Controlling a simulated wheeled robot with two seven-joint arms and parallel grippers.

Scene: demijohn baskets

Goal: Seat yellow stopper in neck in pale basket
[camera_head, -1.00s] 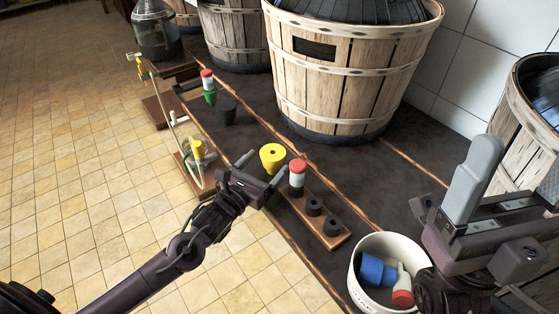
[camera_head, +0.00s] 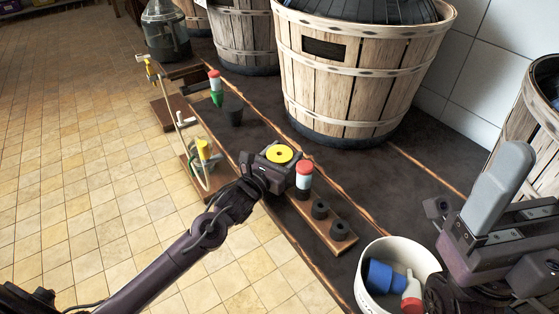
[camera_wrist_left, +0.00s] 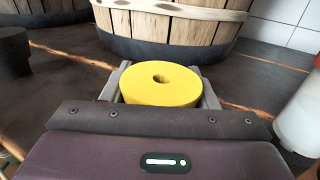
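The yellow stopper (camera_head: 281,154), a thick disc with a centre hole, is between the fingers of my left gripper (camera_head: 282,160). In the left wrist view the yellow stopper (camera_wrist_left: 161,84) has a finger close on each side; whether they press on it cannot be told. A large pale wooden basket (camera_head: 362,75) stands behind, with a dark rounded top; its neck is out of view. Another light basket (camera_head: 547,135) is cut off at the right edge. My right gripper (camera_head: 470,205) is above the right side, its finger opening unclear.
A wooden rack (camera_head: 325,232) with a red-and-white stopper (camera_head: 304,176) and black rings lies right of my left gripper. A white bucket (camera_head: 366,290) holds blue and red-white pieces. A dark cone (camera_head: 233,112) and a yellow-topped stand (camera_head: 203,150) are to the left.

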